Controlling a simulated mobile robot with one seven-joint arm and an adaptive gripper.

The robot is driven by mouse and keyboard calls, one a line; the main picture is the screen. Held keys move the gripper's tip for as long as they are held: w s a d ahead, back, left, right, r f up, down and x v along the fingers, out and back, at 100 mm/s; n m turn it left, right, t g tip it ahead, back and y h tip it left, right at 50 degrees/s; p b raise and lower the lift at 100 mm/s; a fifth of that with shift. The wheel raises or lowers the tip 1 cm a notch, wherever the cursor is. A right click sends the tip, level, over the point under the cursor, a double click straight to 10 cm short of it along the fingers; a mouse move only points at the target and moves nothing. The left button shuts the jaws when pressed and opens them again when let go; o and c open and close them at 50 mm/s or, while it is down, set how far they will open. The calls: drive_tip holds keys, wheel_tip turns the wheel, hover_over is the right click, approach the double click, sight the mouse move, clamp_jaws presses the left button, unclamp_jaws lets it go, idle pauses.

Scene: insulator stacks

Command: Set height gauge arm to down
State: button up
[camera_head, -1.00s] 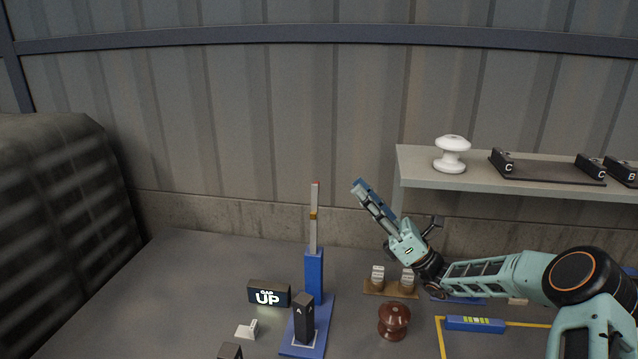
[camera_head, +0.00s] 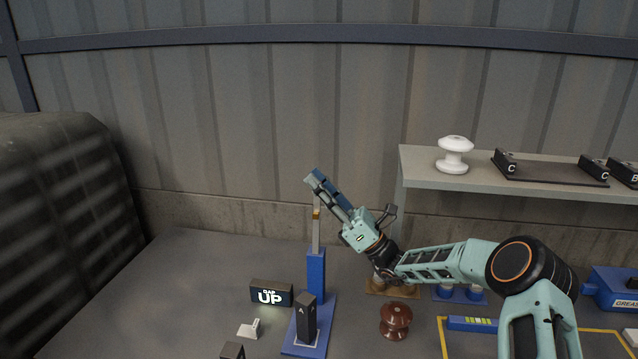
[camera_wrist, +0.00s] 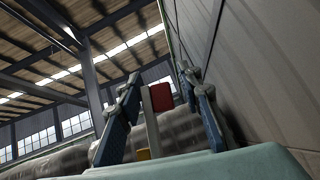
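The height gauge stands on a blue base (camera_head: 316,318) with a blue post (camera_head: 316,272). Its slim arm (camera_head: 316,234) points straight up from the post and carries an orange band. A dark sign beside it (camera_head: 270,294) reads "GAP UP". My gripper (camera_head: 318,178) is at the top of the upright arm and partly covers its tip. In the wrist view my gripper (camera_wrist: 160,98) is open, with its two blue fingers apart. The arm's red tip (camera_wrist: 161,97) shows between them, with a gap visible on each side.
A block marked A (camera_head: 306,318) stands on the gauge base. A brown insulator (camera_head: 396,320) is to the right, and a white one (camera_head: 455,154) sits on the shelf (camera_head: 420,176). A small white part (camera_head: 248,329) lies at left. The table's left side is clear.

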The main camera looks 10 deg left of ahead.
drive_tip(key=shift+r, duration=0.1)
clamp_jaws()
